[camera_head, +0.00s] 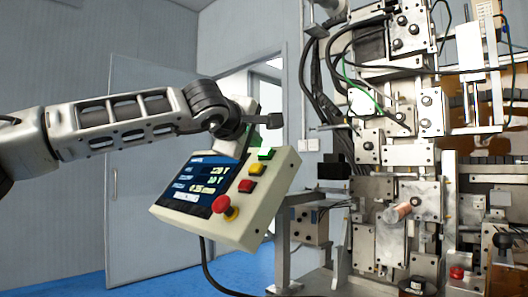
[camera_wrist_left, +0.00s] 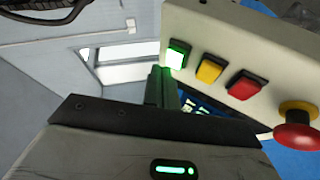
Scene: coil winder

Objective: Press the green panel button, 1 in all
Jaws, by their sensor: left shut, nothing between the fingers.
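The control panel (camera_head: 245,205) is a cream box with a dark screen, tilted on its mount in the head view. The green button (camera_head: 266,154) is the top one in its row. In the left wrist view the green button (camera_wrist_left: 176,55) looks brightly lit. My left gripper (camera_head: 250,139) is at the panel's upper edge, close to this button. In the wrist view the shut, empty fingers (camera_wrist_left: 164,88) reach up to just beside and below the button, with a green tint on them. I cannot tell whether they touch it. My right gripper is out of view.
A yellow button (camera_head: 257,169), a red button (camera_head: 246,186) and a red mushroom knob (camera_head: 223,206) follow below the green one. The metal coil winder (camera_head: 400,155) with cables stands close on the right. A door (camera_head: 140,170) is behind.

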